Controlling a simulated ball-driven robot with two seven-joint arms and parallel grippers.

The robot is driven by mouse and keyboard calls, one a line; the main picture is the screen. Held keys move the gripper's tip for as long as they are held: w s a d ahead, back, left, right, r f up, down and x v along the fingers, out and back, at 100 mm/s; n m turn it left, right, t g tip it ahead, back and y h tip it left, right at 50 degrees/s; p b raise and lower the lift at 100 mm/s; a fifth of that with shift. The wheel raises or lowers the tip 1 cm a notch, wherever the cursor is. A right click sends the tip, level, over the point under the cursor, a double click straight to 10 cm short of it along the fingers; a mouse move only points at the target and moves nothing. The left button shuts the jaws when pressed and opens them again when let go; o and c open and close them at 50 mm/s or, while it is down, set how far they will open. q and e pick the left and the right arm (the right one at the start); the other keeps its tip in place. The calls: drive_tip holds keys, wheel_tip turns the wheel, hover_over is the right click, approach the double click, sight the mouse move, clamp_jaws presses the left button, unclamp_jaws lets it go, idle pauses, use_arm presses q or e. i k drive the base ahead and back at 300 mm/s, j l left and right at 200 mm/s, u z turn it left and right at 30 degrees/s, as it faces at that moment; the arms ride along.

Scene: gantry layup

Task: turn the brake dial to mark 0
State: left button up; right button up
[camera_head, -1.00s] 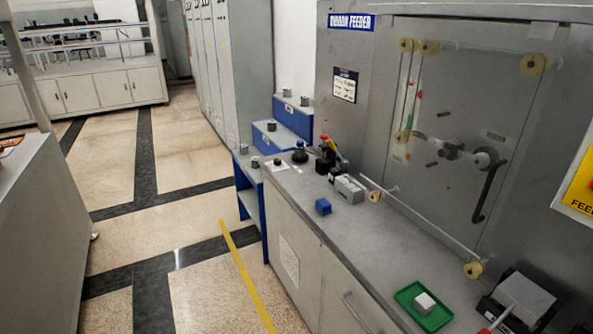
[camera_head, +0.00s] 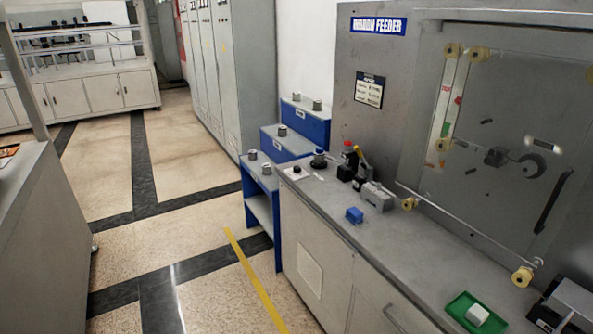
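The ribbon feeder (camera_head: 420,110) is a grey machine with a clear-fronted panel, standing at the right behind a grey counter (camera_head: 390,250). A small dark knob (camera_head: 297,170) on a pale plate sits at the counter's far left end. It may be the brake dial, but its marks are too small to read. On the feeder panel there is also a dark hub (camera_head: 495,157) with a curved arm. Neither of my grippers is in view.
A blue box (camera_head: 354,215), a grey block (camera_head: 377,197) and a red-capped bottle (camera_head: 348,148) stand on the counter. A green tray (camera_head: 462,300) holds a white block (camera_head: 477,314). Blue stepped shelves (camera_head: 285,145) adjoin the counter. Open floor (camera_head: 190,230) lies left.

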sight(298, 169)
drive_tip(key=i+z, duration=0.1)
drive_tip(key=z, duration=0.3)
drive_tip(key=i+j+z, duration=0.75)
drive_tip(key=i+j, duration=0.05)
drive_tip(key=j, duration=0.1)
